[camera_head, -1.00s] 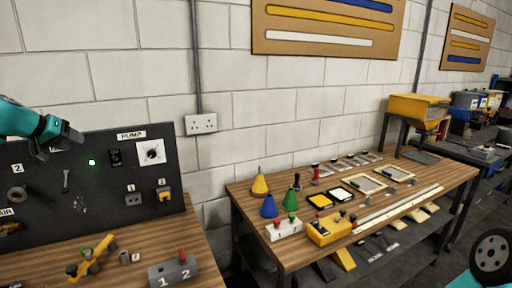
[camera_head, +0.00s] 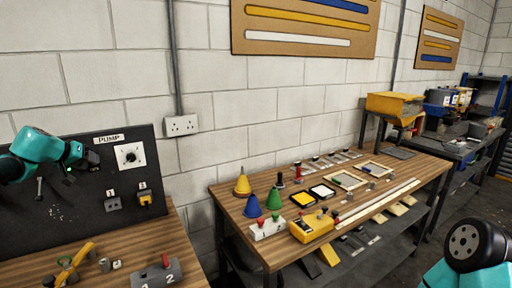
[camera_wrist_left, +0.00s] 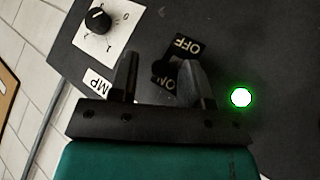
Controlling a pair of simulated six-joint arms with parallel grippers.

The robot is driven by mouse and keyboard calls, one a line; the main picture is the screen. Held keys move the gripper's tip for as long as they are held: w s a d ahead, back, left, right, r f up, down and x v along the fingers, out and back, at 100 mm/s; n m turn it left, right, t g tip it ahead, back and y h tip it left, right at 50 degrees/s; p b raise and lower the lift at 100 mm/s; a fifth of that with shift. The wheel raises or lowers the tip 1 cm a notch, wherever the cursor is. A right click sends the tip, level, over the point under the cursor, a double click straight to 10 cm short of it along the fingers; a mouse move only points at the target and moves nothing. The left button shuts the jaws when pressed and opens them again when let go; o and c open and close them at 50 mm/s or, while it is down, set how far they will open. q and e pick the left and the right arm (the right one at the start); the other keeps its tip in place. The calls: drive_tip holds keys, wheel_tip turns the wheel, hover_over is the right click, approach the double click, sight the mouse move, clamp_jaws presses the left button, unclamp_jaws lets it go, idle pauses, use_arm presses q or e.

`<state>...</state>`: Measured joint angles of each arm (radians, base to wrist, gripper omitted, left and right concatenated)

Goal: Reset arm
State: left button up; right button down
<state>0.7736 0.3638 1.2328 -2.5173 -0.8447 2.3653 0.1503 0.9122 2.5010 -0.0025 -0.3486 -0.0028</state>
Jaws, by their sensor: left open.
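My left gripper (camera_head: 92,158) is in front of the black pump panel (camera_head: 40,215), over the place of its switch. In the left wrist view the jaws (camera_wrist_left: 160,78) are open, with the black ON/OFF switch (camera_wrist_left: 184,46) between and beyond the fingertips. Part of the switch is hidden by a finger. I cannot tell whether the fingers touch it. A green light (camera_wrist_left: 241,97) is lit beside the switch. The white-plated dial (camera_wrist_left: 97,20) is on the other side. My right arm shows at the lower right; its gripper is out of view.
A wooden bench (camera_head: 190,262) below the panel holds a yellow tool (camera_head: 72,262) and a grey numbered block (camera_head: 160,272). A second bench holds cones, a yellow box (camera_head: 310,229) and frames. A gap separates the benches.

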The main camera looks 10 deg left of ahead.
use_arm(q)
drive_tip(key=shift+s+d+f+m+t+y, duration=0.1)
drive_tip(key=shift+s+f+m+t+y, duration=0.2)
drive_tip(key=shift+t, duration=0.3)
drive_tip(key=shift+s+d+f+m+t+y, duration=0.1)
drive_tip(key=shift+f+m+t+y, duration=0.4)
drive_tip(key=shift+t, duration=0.4)
idle(0.5)
